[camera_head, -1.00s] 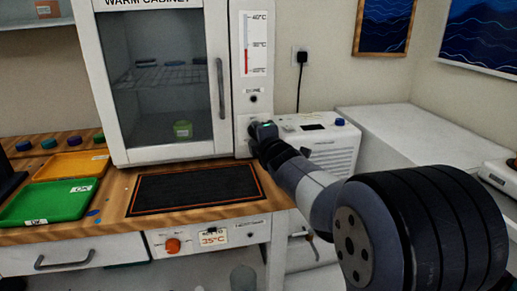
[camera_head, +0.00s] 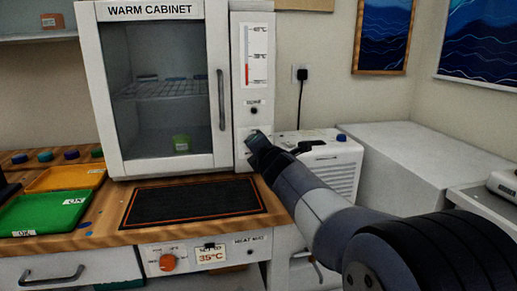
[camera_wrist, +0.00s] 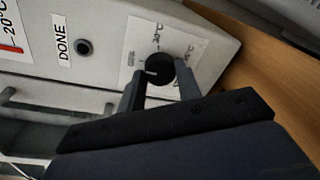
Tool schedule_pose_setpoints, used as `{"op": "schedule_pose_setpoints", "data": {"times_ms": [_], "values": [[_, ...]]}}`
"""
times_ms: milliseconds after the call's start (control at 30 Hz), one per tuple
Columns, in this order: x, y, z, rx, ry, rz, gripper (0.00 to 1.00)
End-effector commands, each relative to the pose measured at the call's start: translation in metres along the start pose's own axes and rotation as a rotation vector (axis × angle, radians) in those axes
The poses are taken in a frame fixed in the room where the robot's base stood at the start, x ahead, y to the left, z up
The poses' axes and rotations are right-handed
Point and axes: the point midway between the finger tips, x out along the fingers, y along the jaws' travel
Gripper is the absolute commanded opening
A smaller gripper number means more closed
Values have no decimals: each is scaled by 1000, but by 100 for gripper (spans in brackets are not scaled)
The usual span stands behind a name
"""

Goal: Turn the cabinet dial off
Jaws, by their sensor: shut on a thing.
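The warm cabinet (camera_head: 107,100) stands at the back of the bench, its glass door closed. Its black dial (camera_wrist: 158,68) sits on a white label plate low on the side panel in the wrist view. My gripper (camera_wrist: 158,82) is shut on the dial, with one finger on each side of it. A light mark shows on the dial's face; I cannot tell which setting it points to. In the head view my gripper (camera_head: 256,142) is at the lower part of the cabinet's right panel and hides the dial.
A black heat mat (camera_head: 190,202) lies on the bench before the cabinet. Green (camera_head: 45,214) and orange (camera_head: 66,177) trays are at left. A white machine (camera_head: 335,165) stands right of the cabinet, close to my arm. An orange knob (camera_head: 167,262) is on the bench front.

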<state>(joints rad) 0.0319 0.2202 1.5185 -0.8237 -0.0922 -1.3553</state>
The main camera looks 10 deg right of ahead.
Motion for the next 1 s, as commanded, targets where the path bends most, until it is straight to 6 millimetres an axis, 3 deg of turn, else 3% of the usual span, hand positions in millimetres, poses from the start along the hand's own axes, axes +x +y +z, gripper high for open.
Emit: {"op": "schedule_pose_setpoints", "data": {"times_ms": [267, 300, 567, 867, 1000], "values": [[0, 0, 0, -3, 0, 0, 10], [0, 0, 0, -3, 0, 0, 33], [0, 0, 0, -1, 0, 0, 54], [-3, 0, 0, -1, 0, 0, 54], [-16, 1, 1, 0, -1, 1, 54]]}}
